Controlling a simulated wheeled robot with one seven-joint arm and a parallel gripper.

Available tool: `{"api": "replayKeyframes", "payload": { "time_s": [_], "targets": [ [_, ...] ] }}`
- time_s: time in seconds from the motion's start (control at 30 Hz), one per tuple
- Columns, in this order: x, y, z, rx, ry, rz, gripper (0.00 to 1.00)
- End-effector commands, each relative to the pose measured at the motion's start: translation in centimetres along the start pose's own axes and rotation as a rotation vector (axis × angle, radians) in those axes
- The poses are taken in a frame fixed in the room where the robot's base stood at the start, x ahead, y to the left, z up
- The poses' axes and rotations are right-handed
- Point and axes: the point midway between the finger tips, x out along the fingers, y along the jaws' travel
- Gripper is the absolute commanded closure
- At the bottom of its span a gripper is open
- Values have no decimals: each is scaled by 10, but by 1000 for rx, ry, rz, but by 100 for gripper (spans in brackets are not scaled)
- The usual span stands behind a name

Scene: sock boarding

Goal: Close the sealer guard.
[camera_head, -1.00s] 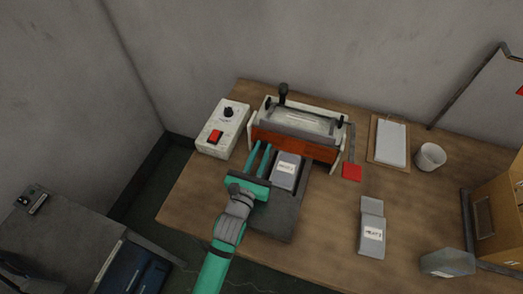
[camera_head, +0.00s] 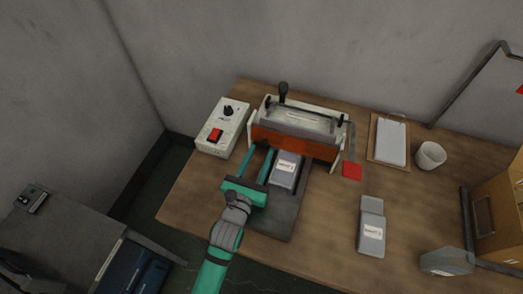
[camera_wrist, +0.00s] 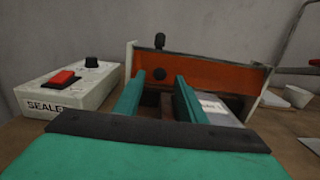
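The sealer (camera_head: 303,116) stands at the back of the table, with an orange-red guard panel (camera_head: 295,142) across its front. In the wrist view the guard (camera_wrist: 215,77) is ahead of my fingers, with a dark gap below it at the middle. A black-knobbed handle (camera_head: 283,92) stands up at the sealer's back left. My gripper (camera_head: 259,158) is open and empty, low over the left of the dark front plate (camera_head: 278,218), pointing at the guard. A grey labelled pouch (camera_head: 286,171) lies just right of its right finger. Whether the fingertips touch the guard is unclear.
A control box (camera_head: 222,128) with a red switch stands left of the sealer. A red pad (camera_head: 352,171), clipboard (camera_head: 390,142), white cup (camera_head: 430,156) and another pouch (camera_head: 371,225) are to the right. The table's left front corner is bare.

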Motion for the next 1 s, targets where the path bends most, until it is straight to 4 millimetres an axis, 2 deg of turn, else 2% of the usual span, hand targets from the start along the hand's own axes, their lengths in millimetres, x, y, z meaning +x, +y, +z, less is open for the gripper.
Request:
{"api": "replayKeyframes", "payload": {
  "time_s": [0.2, 0.4, 0.63, 1.0],
  "targets": [
    [-42, 1, -1, 1, 5, 2, 63],
    [-70, 0, -2, -1, 5, 0, 63],
    [-85, -1, -1, -1, 3, 0, 63],
    [-86, -1, 0, -2, 1, -1, 63]
  ]
}}
